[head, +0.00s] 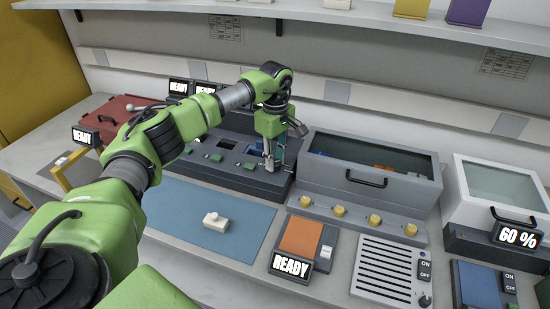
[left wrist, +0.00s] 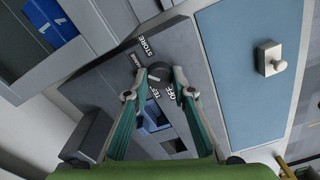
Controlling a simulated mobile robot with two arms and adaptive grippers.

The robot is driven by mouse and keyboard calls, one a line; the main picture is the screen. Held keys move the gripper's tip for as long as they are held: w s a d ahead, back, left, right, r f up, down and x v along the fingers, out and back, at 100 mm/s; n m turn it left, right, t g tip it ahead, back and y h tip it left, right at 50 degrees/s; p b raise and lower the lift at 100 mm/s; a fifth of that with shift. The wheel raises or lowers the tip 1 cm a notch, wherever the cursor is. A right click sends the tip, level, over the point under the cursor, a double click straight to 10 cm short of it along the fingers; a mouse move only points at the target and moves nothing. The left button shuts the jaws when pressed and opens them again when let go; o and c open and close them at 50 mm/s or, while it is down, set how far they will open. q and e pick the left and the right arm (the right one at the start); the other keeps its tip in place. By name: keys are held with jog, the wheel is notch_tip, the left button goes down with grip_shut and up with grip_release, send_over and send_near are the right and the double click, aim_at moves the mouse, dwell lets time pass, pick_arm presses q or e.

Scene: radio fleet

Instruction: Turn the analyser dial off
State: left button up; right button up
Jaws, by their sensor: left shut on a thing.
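My left gripper (head: 270,164) reaches down onto the front right part of the dark grey analyser (head: 196,165) in the head view. In the left wrist view its two fingers (left wrist: 160,84) are shut on a small dark round dial (left wrist: 158,72). White labels stand around the dial, among them STORE, TEST and OFF (left wrist: 170,93). I cannot tell for sure which label the dial points at. The gripper hides the dial in the head view. My right gripper is not in view.
A blue mat (head: 195,225) with a small white switch block (head: 215,221) lies in front. A grey case with a clear lid (head: 370,160) and yellow knobs stands close on the right. A READY display (head: 291,266) and a vented panel (head: 383,268) are nearer. A shelf (head: 400,22) runs above.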

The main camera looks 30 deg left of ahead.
pick_arm(q)
jog(key=n+p, duration=0.1)
jog(key=n, duration=0.6)
jog(key=shift+r, duration=0.1)
jog(key=n+p, duration=0.1)
jog(key=n, duration=0.5)
jog(key=shift+n, duration=0.4)
jog(key=n, duration=0.3)
jog(key=shift+n+p, duration=0.3)
jog(key=n, duration=0.3)
jog(key=shift+n+p, duration=0.3)
jog(key=shift+p, duration=0.1)
jog(key=n, duration=0.3)
jog(key=shift+p, duration=0.4)
jog(key=shift+n+p, duration=0.35)
jog(key=shift+n, duration=1.45)
jog(key=o, duration=1.1)
